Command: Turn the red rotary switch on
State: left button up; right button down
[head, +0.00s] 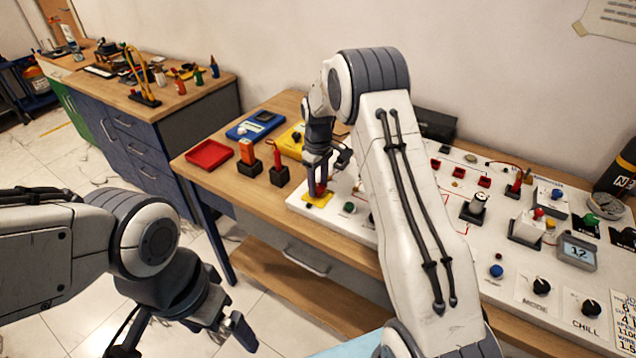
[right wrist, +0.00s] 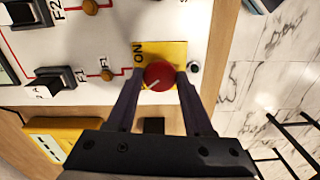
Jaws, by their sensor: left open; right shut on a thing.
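The red rotary switch (right wrist: 158,75) is a round red knob with a white pointer line, on a yellow plate (right wrist: 176,49) marked ON. In the right wrist view the pointer line slants to the lower left, while the ON label is at the plate's upper left. My right gripper (right wrist: 159,78) is shut on the knob, one finger on each side. My left gripper (head: 185,335) is open and empty, low at the left, away from the bench.
The white panel (head: 505,270) carries several switches, knobs and a small display (head: 578,252). A red tray (head: 209,154), a blue meter (head: 255,125) and a yellow meter (head: 291,138) lie on the wooden bench left of the panel. Floor in front of the bench is clear.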

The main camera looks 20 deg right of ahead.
aim_at(317, 187)
jog(key=m, duration=0.4)
jog(key=shift+r+p, duration=0.1)
jog(key=shift+p, duration=0.25)
jog(key=m, duration=0.8)
jog(key=shift+p, duration=0.4)
jog(key=m, duration=0.4)
jog(key=shift+m, duration=0.4)
jog(key=shift+w, duration=0.1)
jog(key=shift+c, duration=1.4)
grip_release()
notch_tip(317, 187, up, 10)
jog(key=b, duration=0.1)
jog(key=shift+r+b, duration=0.2)
jog(key=shift+b, duration=0.1)
